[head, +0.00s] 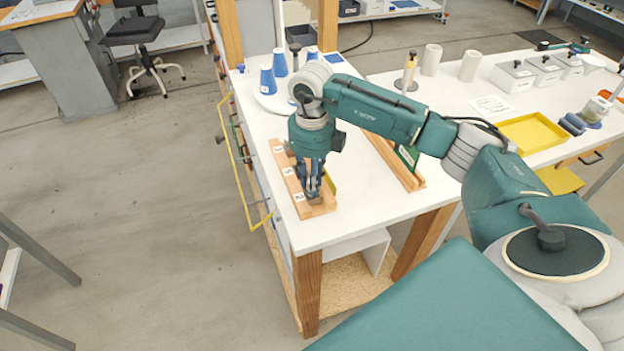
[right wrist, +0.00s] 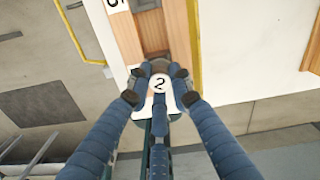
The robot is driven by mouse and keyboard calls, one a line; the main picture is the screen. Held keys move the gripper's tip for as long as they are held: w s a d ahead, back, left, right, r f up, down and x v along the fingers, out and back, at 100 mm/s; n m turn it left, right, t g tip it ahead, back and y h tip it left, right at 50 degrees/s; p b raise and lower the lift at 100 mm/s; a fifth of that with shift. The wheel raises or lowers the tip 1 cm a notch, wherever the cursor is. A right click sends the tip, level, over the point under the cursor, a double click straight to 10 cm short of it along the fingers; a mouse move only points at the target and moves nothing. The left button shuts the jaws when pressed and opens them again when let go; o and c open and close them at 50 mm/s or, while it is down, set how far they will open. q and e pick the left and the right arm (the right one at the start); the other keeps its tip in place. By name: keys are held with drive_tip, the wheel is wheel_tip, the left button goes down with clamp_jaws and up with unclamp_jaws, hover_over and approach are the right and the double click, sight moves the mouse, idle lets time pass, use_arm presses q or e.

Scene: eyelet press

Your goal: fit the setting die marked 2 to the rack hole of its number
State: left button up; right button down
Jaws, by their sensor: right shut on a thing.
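The setting die (right wrist: 159,84), with a white round face marked 2, sits between the fingers of my right gripper in the right wrist view. My right gripper (head: 312,192) is shut on it and points down over the near end of the wooden rack (head: 281,160) in the head view. The rack bears white number labels along its left side, with the 2 label (head: 299,197) nearest the front. The fingers hide the hole beside that label, so I cannot tell whether the die is in it or above it. My left gripper is not in view.
The rack stands near the left edge of the white table (head: 370,205), with a yellow rail (head: 236,165) beyond that edge. Blue cones (head: 267,80) stand behind. A wooden rail with a green panel (head: 407,156) lies to the right. A yellow tray (head: 533,133) is farther right.

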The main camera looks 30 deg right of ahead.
drive_tip(key=shift+f+b, duration=0.35)
drive_tip(key=shift+f, duration=0.25)
drive_tip(key=shift+r, duration=0.1)
drive_tip(key=c, duration=1.5)
unclamp_jaws()
drive_tip(key=shift+r, duration=0.15)
drive_tip(key=shift+r+p, duration=1.7)
drive_tip(key=shift+r, duration=0.65)
